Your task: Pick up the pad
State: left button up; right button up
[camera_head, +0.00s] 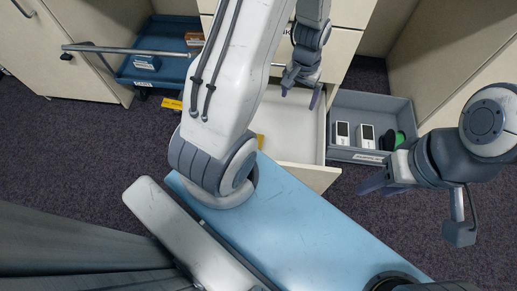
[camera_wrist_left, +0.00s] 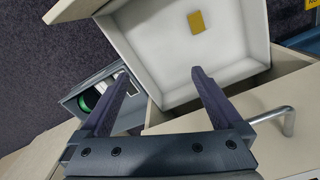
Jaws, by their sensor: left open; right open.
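A small flat yellow pad (camera_wrist_left: 196,22) lies on the white floor of an open drawer (camera_wrist_left: 232,48) in the left wrist view. In the head view only a yellow sliver of the pad (camera_head: 260,142) shows beside my left arm. My left gripper (camera_head: 301,90) is open and empty at the drawer's cabinet side; its fingers (camera_wrist_left: 161,76) also show apart in the left wrist view, away from the pad. My right gripper (camera_head: 378,184) is open and empty, to the right of the drawer.
A grey bin (camera_head: 357,156) with white boxed items and a green-and-black object stands right of the drawer. A blue cart (camera_head: 135,72) with small boxes stands at the left. A bar handle (camera_wrist_left: 288,122) sticks out near my left gripper. Purple carpet lies between.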

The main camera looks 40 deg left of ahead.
pick_arm(q)
jog(key=s+a+f+n+b, duration=0.1)
jog(key=a+f+b, duration=0.3)
jog(key=f, duration=0.7)
jog(key=s+a+f+n+b, duration=0.1)
jog(key=a+f+b, duration=0.3)
jog(key=f, duration=0.7)
jog(key=s+a+f+n+b, duration=0.1)
jog(key=a+f+b, duration=0.3)
jog(key=f+b, duration=0.4)
jog(key=shift+s+a+f+n, duration=0.1)
jog(key=shift+a+f+n, duration=0.15)
jog(key=shift+f, duration=0.55)
jog(key=shift+a+f+n, duration=0.15)
jog(key=shift+f+n, duration=0.1)
jog(key=shift+f, duration=0.55)
jog(key=f+b, duration=0.4)
jog(key=f, duration=0.1)
jog(key=shift+s+a+f+b, duration=0.1)
jog(key=shift+s+f+b, duration=0.1)
jog(key=shift+b, duration=0.1)
jog(key=shift+r, duration=0.15)
jog(key=c, duration=1.4)
notch_tip(320, 180, up, 10)
jog(key=p, duration=0.7)
